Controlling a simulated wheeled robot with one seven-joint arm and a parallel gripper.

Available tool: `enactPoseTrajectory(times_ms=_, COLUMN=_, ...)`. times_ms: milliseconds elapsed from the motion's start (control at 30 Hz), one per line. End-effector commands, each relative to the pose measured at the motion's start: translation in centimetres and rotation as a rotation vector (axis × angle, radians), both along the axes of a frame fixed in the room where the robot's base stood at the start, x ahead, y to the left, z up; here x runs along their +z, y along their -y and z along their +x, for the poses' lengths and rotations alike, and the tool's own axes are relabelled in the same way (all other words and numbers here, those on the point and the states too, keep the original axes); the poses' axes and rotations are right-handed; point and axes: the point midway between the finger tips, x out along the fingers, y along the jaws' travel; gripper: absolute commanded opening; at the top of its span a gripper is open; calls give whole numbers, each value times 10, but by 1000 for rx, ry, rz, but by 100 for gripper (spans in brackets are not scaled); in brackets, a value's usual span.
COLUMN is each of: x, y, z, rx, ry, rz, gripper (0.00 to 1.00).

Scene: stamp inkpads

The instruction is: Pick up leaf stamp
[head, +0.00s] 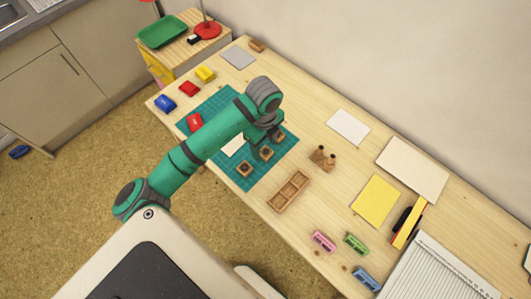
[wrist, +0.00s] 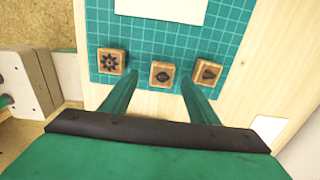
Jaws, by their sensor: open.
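Three wooden block stamps stand in a row on the teal cutting mat (head: 264,178). In the wrist view the left stamp (wrist: 111,62) has a flower or sun-like mark and the middle stamp (wrist: 162,74) has a dark diamond-like mark. The right stamp (wrist: 207,74) has a dark pointed mark that looks leaf-like; the marks are too small to be sure which is the leaf. My gripper (wrist: 160,80) is open and empty, its fingertips pointing to either side of the middle stamp. In the head view my gripper (head: 262,138) hangs over the row and partly covers it.
A white paper (head: 235,146) lies on the mat beside the stamps. A wooden tray with compartments (head: 289,191) stands to the right of the mat. A wooden holder (head: 323,157) stands farther right.

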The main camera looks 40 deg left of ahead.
Motion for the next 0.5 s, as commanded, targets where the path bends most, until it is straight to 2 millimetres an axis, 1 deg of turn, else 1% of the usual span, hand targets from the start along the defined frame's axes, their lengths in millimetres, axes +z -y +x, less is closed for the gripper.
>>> enactPoseTrajectory(times_ms=133, x=-22, y=4, z=2, rx=0, ry=-1, rz=-2, gripper=55)
enactPoseTrajectory(times_ms=233, x=-34, y=3, z=2, rx=2, ry=-1, rz=-1, gripper=55)
enactPoseTrajectory(times_ms=333, x=-40, y=3, z=2, rx=1, ry=1, rz=0, gripper=55)
enactPoseTrajectory(times_ms=500, x=-40, y=3, z=2, rx=1, ry=1, rz=0, gripper=55)
